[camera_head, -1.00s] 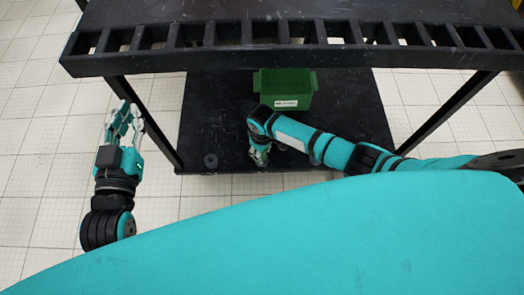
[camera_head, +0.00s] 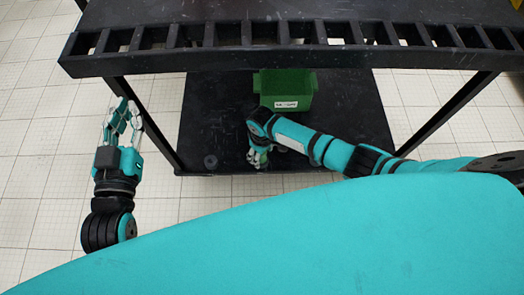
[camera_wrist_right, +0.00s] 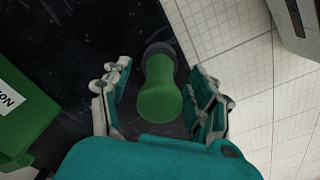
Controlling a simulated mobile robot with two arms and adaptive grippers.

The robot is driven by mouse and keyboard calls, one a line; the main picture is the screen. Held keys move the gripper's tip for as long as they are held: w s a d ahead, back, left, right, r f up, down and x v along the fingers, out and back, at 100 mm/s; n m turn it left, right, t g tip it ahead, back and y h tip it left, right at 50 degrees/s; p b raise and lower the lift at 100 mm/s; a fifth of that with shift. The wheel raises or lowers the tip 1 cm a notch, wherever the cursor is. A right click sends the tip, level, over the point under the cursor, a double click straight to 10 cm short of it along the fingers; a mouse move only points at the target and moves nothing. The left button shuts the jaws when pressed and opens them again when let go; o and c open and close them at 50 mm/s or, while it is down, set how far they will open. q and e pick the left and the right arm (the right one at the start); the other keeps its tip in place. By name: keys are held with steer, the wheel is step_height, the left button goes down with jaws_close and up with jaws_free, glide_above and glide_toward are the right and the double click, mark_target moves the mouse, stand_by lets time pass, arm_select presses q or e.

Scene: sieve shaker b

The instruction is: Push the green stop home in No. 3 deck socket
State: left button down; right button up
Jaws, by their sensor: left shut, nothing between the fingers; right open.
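The green stop (camera_wrist_right: 160,92) shows in the right wrist view, with its rounded head toward the camera. Its far end meets a dark round collar (camera_wrist_right: 157,48) on the black deck; how deep it sits I cannot tell. My right gripper (camera_wrist_right: 158,88) is open, with one finger on each side of the stop and gaps showing. In the head view my right gripper (camera_head: 258,160) is low over the front of the lower deck (camera_head: 225,120), and the stop is hard to make out there. My left gripper (camera_head: 122,108) is shut and empty, out left of the rack.
A green bin (camera_head: 286,90) with a white label stands on the lower deck behind my right gripper. A dark round piece (camera_head: 210,161) is at the deck's front left. The slotted black upper shelf (camera_head: 300,58) overhangs the deck. Tiled floor at left is clear.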

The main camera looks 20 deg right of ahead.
step_height(320, 180, up, 12)
stand_by(0.5)
stand_by(0.4)
